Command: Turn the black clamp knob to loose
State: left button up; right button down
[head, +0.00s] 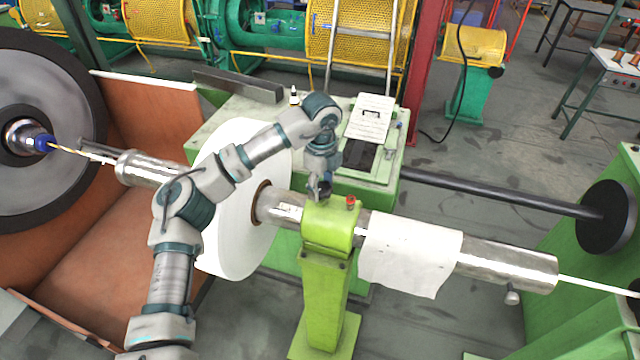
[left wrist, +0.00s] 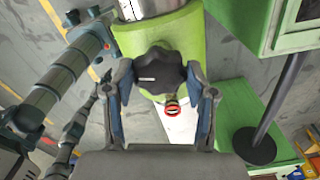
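The black clamp knob (left wrist: 160,72) is a lobed knob with a white mark, on top of the green clamp block (left wrist: 190,38). The block also shows in the head view (head: 330,232), on a green post. My left gripper (left wrist: 159,72) is open, with one finger on each side of the knob; small gaps seem to show, but contact is hard to judge. In the head view my left gripper (head: 321,188) points down over the block and largely hides the knob. A red-topped fitting (left wrist: 170,102) sits beside the knob. My right gripper is not in view.
A metal tube (head: 500,262) runs through the block, with a white sheet (head: 410,262) hanging over it. A large white disc (head: 235,225) stands left of the block. A green cabinet (head: 385,172) with papers is behind. A dark bar (head: 490,191) extends right.

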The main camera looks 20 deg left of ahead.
aim_at(323, 186)
pick_arm(q)
jog(key=o, duration=0.3)
jog(key=shift+d, duration=0.1)
jog(key=shift+r, duration=0.15)
notch_tip(323, 186, up, 12)
jog(key=shift+w+f, duration=0.15)
jog(key=shift+f, duration=0.05)
dwell(0.4)
